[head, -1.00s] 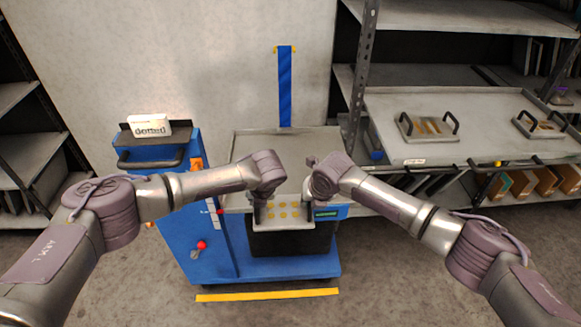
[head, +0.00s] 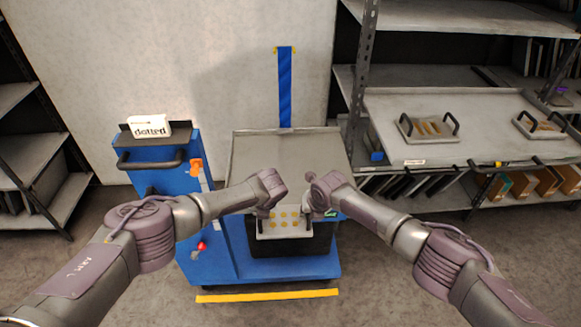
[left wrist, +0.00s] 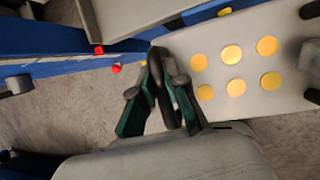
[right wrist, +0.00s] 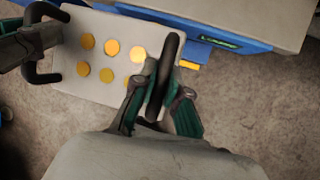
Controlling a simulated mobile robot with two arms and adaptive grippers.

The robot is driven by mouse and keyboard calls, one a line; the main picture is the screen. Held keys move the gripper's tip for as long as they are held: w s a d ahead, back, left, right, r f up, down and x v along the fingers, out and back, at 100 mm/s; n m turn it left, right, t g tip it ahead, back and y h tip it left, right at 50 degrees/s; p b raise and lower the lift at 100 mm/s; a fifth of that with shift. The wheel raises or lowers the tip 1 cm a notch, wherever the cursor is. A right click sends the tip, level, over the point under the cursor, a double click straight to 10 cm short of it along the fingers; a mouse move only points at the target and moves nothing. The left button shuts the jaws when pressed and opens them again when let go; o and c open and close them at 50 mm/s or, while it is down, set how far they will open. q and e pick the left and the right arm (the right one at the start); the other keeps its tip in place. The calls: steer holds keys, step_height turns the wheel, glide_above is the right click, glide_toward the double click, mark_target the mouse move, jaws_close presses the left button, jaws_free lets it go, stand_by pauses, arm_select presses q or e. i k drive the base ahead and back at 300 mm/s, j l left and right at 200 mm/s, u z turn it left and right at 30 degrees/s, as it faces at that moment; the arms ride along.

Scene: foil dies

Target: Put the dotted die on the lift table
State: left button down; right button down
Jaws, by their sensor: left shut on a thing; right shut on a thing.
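The dotted die (head: 284,235) is a pale plate with gold round dots and a dark handle at each end. It hangs between my two grippers, in front of the near edge of the lift table (head: 285,160), whose grey top is bare. My left gripper (head: 266,212) is shut on the left handle, which shows between its fingers in the left wrist view (left wrist: 165,90). My right gripper (head: 307,211) is shut on the right handle, seen in the right wrist view (right wrist: 163,80). The fingertips are partly hidden in the head view.
The blue lift cart (head: 210,255) has a push handle and a card reading "dotted" (head: 150,128). At right, a shelf tray (head: 470,105) holds two other handled dies (head: 428,127) (head: 541,126). A yellow floor strip (head: 267,295) lies in front of the cart.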

mark_target(288, 166)
steer(key=i, duration=1)
